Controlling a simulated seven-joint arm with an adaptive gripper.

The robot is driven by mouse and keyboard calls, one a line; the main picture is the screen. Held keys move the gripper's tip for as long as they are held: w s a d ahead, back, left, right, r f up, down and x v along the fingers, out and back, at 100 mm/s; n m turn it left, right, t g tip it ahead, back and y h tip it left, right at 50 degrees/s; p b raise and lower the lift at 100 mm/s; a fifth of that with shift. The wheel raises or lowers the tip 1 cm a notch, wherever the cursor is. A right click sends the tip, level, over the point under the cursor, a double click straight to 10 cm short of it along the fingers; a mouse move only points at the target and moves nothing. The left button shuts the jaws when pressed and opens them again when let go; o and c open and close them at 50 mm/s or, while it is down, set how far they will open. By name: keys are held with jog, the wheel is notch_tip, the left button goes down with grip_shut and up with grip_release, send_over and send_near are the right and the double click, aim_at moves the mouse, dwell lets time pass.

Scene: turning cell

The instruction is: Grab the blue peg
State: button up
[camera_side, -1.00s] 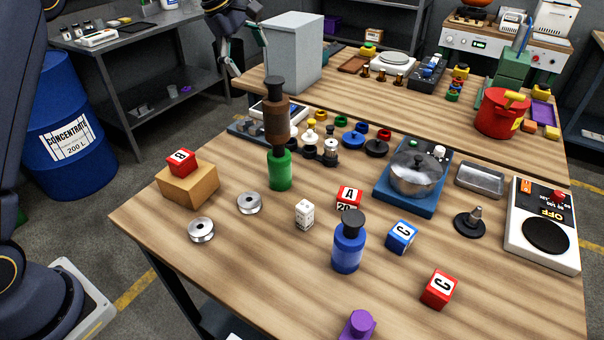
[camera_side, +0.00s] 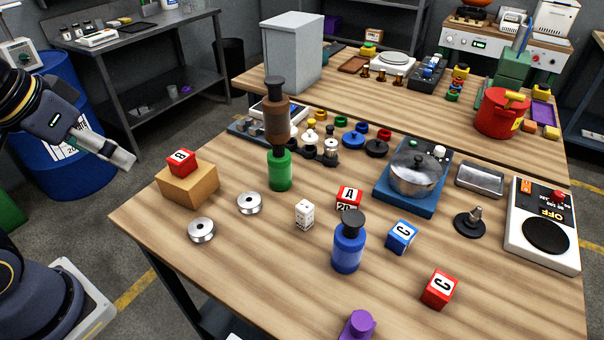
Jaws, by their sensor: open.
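I cannot single out the blue peg with certainty. A blue bottle-shaped piece (camera_side: 348,250) with a dark cap stands upright on the front middle of the wooden table (camera_side: 285,290). A slim blue upright thing (camera_side: 524,36) shows at the back right, above green blocks (camera_side: 511,68); it is too small to tell what it is. My gripper (camera_side: 122,160) is at the left, beyond the table's left edge and in front of the blue drum. It points down to the right, open and empty, well apart from both blue things. Its fingers overlap in this view.
A red cube (camera_side: 181,162) sits on a cardboard-coloured block (camera_side: 188,187). A brown bottle (camera_side: 277,122) stands on a green one (camera_side: 280,170). A pot (camera_side: 415,173) is behind.

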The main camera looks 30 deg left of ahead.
jog(key=shift+w+r+m, duration=0.1)
jog(key=shift+r+m, duration=0.05)
jog(key=shift+m, duration=0.35)
jog(key=shift+c, duration=0.3)
jog(key=c, duration=0.7)
